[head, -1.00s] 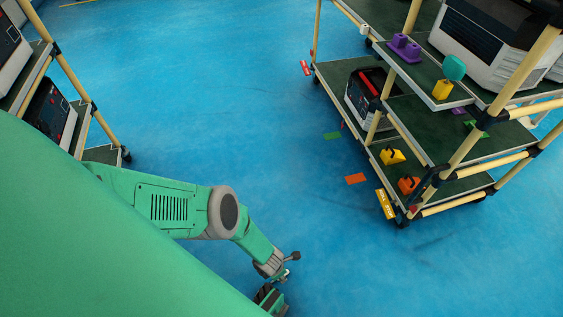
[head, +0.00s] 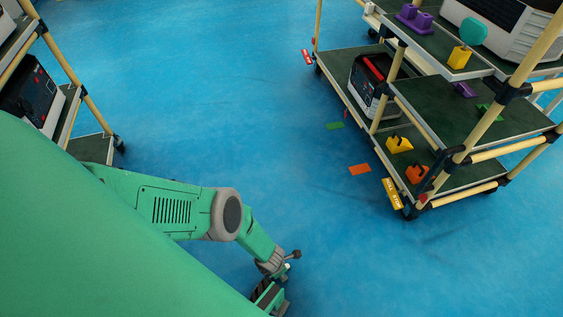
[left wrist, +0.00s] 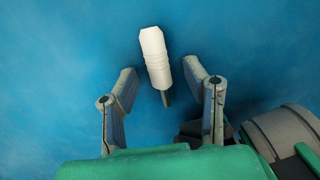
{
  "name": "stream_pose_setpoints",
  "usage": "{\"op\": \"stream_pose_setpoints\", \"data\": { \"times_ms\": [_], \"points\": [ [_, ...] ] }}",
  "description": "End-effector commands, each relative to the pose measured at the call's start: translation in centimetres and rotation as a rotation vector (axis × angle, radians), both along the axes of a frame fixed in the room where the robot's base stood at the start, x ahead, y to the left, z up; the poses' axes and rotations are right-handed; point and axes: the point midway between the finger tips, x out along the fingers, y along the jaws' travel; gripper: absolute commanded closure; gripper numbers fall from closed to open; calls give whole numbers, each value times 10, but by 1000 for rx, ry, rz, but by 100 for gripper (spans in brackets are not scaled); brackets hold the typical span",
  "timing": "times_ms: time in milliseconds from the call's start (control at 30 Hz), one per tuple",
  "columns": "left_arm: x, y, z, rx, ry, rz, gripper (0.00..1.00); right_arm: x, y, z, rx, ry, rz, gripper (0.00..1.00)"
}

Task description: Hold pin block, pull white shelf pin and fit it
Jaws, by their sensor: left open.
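My left gripper (left wrist: 160,72) is open, with its two grey fingers spread above the blue floor in the left wrist view. A white rounded pin-like piece (left wrist: 155,52) with a thin grey end shows between and beyond the fingertips. I cannot tell whether it touches them; no finger is closed on it. In the head view my left arm reaches down to the bottom centre, and its fingers are not clear there. On the right rack are a yellow notched block (head: 399,144) and an orange block (head: 417,174). I cannot tell which thing is the pin block. My right gripper is not in view.
The right rack (head: 430,122) has green-topped shelves and tan posts. Its upper shelf holds a purple piece (head: 414,18) and a yellow block (head: 460,57) with a teal disc. Another rack (head: 92,148) stands at left. Blue floor (head: 230,110) lies open between them.

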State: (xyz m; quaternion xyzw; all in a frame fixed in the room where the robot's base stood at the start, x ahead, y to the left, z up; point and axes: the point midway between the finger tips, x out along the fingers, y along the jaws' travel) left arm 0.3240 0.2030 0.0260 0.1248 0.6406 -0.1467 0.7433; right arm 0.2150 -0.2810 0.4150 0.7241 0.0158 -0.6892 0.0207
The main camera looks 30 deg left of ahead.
Motion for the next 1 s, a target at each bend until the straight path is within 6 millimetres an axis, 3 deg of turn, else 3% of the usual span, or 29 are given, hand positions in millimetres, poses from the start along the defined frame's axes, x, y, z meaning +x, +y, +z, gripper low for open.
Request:
{"op": "stream_pose_setpoints", "data": {
  "times_ms": [267,300,400,433,767,1000],
  "points": [
    [2,0,-4,0,-1,1,59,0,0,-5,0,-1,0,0],
    [2,0,-4,0,-1,1,62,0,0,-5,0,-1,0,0],
    [2,0,-4,1,-1,0,98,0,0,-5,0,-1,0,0],
    [2,0,-4,1,-1,0,100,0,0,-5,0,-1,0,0],
    [1,0,-4,1,0,1,100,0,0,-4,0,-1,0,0],
    [2,1,20,0,-1,1,100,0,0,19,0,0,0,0]
  ]
}}
